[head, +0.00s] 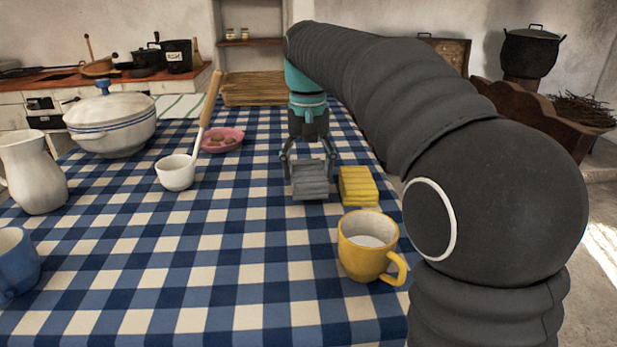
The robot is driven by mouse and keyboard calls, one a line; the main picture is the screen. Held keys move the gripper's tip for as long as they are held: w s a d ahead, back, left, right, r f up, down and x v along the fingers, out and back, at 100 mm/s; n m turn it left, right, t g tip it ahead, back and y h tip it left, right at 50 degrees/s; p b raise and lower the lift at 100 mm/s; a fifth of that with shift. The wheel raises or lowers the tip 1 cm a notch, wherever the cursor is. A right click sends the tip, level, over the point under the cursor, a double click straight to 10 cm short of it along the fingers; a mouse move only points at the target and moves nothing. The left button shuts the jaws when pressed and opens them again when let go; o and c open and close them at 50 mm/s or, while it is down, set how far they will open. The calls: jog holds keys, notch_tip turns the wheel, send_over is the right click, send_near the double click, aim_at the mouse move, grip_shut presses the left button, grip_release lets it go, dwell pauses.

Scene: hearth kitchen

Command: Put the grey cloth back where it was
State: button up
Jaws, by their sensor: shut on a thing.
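The grey cloth (309,181) is a folded, ribbed block near the middle of the checked table. My gripper (308,162) is above it, pointing down, with a finger on either side of the cloth's top. It is shut on the cloth. I cannot tell whether the cloth touches the table or hangs just above it. A yellow cloth (358,187), folded the same way, lies close to its right.
A yellow mug (366,246) stands in front of the cloths. A white ladle (176,172), a pink dish (222,139), a tureen (111,122), a jug (33,172) and a blue mug (16,262) stand to the left. The table's front middle is clear.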

aim_at(308, 171)
jog(key=shift+f, duration=1)
jog(key=shift+f, duration=0.15)
jog(key=o, duration=1.1)
notch_tip(308, 171, up, 12)
jog(key=p, duration=0.2)
